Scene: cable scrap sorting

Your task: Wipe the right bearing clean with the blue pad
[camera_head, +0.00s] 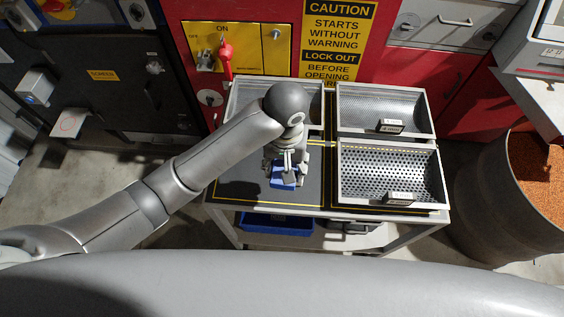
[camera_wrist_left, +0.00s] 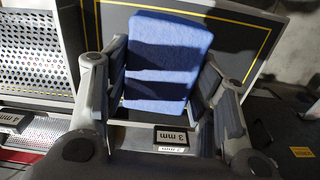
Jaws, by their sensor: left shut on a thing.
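The blue pad (camera_head: 284,178) is a flat rectangular block above the dark mat. My left gripper (camera_head: 286,168) reaches down over the mat and is shut on the pad. In the left wrist view the blue pad (camera_wrist_left: 165,60) sits between the two fingers of my left gripper (camera_wrist_left: 168,88), with shadow bands across it. I cannot make out the right bearing in either view. My right gripper is not in view.
The dark mat (camera_head: 235,185) with a yellow border covers the cart's front left. A perforated tray (camera_head: 390,172) stands to its right, with another tray (camera_head: 385,108) behind. A red machine (camera_head: 285,20) is at the back. A drum (camera_head: 490,205) stands at the right.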

